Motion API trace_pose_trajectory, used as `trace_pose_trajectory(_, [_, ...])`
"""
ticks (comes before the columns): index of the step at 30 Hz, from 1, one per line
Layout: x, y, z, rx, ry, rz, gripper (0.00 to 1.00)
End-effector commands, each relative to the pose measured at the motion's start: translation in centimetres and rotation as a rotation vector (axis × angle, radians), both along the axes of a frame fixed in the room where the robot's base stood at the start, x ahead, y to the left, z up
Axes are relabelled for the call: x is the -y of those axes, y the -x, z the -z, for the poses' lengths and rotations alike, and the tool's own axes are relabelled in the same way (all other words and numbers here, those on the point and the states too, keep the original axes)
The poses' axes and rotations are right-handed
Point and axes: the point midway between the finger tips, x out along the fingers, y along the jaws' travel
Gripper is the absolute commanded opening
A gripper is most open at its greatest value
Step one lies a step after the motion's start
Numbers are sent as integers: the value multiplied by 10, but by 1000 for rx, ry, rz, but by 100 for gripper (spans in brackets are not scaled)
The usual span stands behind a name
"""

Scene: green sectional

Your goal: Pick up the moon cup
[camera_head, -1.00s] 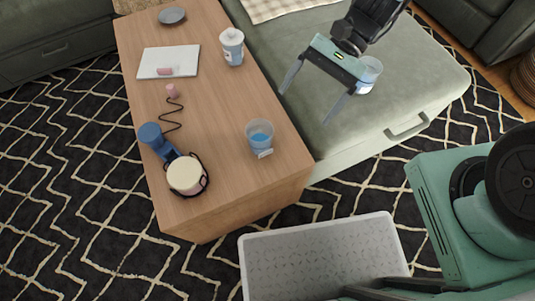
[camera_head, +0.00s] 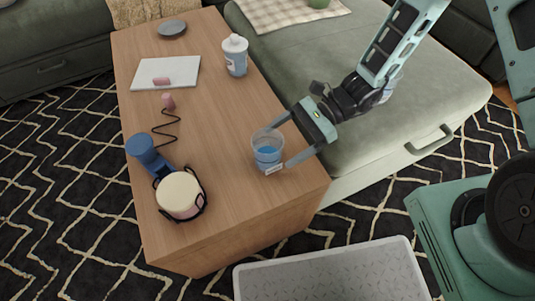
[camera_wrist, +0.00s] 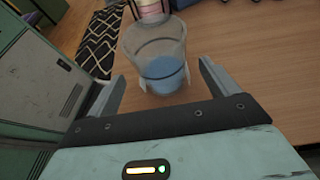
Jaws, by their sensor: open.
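A clear cup with a blue lower part (camera_head: 267,152), which I take to be the moon cup, stands upright near the front right edge of the wooden table. It also shows in the wrist view (camera_wrist: 155,60), ahead of and between my finger ends. A small white tag is at its base. My gripper (camera_head: 280,144) is open and low at the cup's right side, its fingers pointing at it. In the wrist view, the fingers (camera_wrist: 162,78) lie either side of the cup's lower part; I cannot tell whether they touch it.
The wooden table (camera_head: 215,120) also holds a white lidded cup (camera_head: 235,55), a blue object with a strapped cream-topped jar (camera_head: 178,195), a white board (camera_head: 165,73) and a dark dish (camera_head: 172,29). A green sofa (camera_head: 350,150) borders the table's right side. A grey-white tray (camera_head: 330,270) lies in front.

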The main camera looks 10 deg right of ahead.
Motion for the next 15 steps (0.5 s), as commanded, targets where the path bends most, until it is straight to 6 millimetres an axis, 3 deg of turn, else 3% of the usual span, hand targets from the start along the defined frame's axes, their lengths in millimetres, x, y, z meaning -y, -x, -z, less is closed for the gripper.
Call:
trace_pose_trajectory(7, [-28, 8, 21, -1, -2, -4, 87])
trace_pose_trajectory(15, [-45, 13, 24, 1, 0, -2, 87])
